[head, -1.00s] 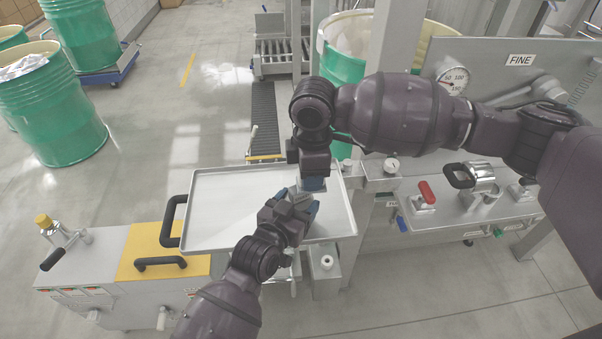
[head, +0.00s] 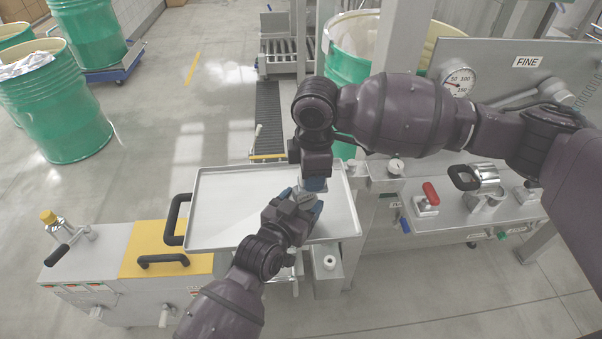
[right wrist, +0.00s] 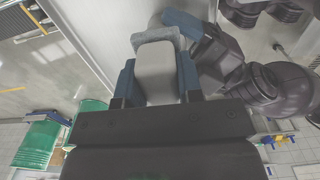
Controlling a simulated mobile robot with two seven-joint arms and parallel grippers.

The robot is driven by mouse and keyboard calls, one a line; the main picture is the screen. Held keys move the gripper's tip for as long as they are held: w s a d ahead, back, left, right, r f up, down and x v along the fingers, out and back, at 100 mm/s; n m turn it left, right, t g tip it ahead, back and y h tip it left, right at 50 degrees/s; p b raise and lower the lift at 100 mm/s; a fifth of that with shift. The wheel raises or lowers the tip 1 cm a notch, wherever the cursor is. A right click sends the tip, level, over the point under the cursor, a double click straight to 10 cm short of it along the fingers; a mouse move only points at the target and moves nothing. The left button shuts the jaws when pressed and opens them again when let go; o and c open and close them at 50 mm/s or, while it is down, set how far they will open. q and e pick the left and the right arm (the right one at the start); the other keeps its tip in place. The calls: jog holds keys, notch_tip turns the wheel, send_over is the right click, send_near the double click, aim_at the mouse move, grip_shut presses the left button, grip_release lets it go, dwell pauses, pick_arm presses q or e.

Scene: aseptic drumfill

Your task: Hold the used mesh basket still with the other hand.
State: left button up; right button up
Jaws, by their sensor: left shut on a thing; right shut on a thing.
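Both grippers meet over the white tray (head: 225,220). My right gripper (head: 314,184) comes down from above, and my left gripper (head: 305,203) reaches up from below. A small grey piece, apparently the used mesh basket (head: 303,196), sits between them, mostly hidden in the head view. In the right wrist view, my right gripper (right wrist: 156,82) is shut on a smooth grey block-like part (right wrist: 155,68). A rougher grey rim (right wrist: 163,36) lies just beyond it, with a blue finger of my left gripper against it. The mesh itself cannot be made out.
The tray has a low raised rim and plenty of bare surface on its left. A yellow-topped grey unit (head: 140,262) stands left of it. Green drums (head: 55,110) stand behind.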

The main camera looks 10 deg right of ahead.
jog(key=shift+a, duration=2.2)
jog(key=shift+d, duration=2.6)
notch_tip(320, 180, up, 4)
jog(key=shift+a+r, duration=0.1)
jog(key=shift+a, duration=0.05)
jog(key=shift+r, duration=2)
jog(key=w+d+r, duration=0.1)
jog(key=d+r, duration=0.3)
jog(key=d, duration=0.4)
jog(key=shift+w, duration=0.15)
pick_arm(q)
jog(key=o, duration=1.1)
